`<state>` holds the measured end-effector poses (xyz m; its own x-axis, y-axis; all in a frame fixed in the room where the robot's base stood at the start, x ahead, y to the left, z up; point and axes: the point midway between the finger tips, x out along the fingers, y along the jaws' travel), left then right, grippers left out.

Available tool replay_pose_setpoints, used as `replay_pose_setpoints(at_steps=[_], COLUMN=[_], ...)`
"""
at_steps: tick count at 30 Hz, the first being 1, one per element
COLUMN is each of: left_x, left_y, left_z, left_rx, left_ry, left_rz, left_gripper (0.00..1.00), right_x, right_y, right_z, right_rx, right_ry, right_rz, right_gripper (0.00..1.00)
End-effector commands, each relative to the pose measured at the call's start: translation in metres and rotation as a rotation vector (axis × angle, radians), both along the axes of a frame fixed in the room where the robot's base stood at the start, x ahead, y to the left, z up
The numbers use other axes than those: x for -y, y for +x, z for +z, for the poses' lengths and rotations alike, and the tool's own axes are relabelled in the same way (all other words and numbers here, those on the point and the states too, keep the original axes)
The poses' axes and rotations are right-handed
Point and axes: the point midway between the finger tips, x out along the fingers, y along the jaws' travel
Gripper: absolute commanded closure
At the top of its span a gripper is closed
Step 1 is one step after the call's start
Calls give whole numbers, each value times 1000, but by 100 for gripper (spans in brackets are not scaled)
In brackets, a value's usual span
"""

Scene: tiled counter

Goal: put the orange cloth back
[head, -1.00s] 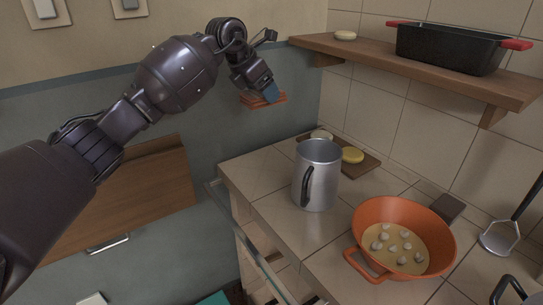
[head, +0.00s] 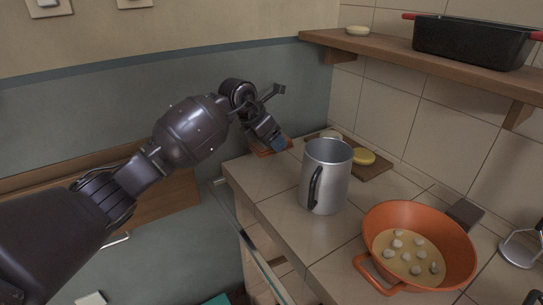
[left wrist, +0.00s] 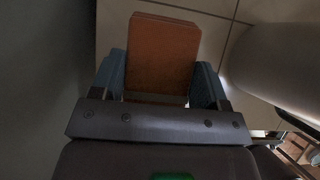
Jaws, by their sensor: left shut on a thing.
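The orange cloth (left wrist: 163,52) is a folded flat stack between the two blue fingers of my left gripper (left wrist: 163,85) in the left wrist view. In the head view the left gripper (head: 279,146) is over the far left corner of the tiled counter. Part of the cloth (head: 262,150) shows beneath and left of the fingers, close to the counter. I cannot tell whether the cloth touches the tiles. My right gripper is not in view.
A metal pitcher (head: 327,178) stands just right of the left gripper. Behind it is a wooden board (head: 378,169) with a yellow round piece (head: 363,156). An orange pan (head: 440,222) stands nearer. A shelf (head: 440,66) with a black pot (head: 470,42) overhangs the back.

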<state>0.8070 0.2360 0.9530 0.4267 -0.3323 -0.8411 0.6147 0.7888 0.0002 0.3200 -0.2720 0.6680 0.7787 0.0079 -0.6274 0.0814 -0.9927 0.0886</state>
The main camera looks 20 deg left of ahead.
Motion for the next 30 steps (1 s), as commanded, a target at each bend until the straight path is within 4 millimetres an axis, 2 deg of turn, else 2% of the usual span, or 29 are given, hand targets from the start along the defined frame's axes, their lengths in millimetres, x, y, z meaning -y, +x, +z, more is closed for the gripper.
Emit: replay_pose_setpoints(at_steps=[12, 23, 24, 29, 30], left_x=[0, 0, 0, 0, 0], left_y=[0, 0, 0, 0, 0], left_z=[-57, -57, -58, -57, -57], left_rx=[-6, -2, -2, -1, -1], left_ry=[-1, 1, 1, 0, 0], left_rz=[0, -1, -1, -1, -1], left_gripper=[54, 54, 30, 6, 6], right_x=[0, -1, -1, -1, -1], right_y=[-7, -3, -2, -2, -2], right_z=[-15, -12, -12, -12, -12], right_rx=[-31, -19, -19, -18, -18], right_ry=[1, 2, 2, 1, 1], right_rz=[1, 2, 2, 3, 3], right_gripper=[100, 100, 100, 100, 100])
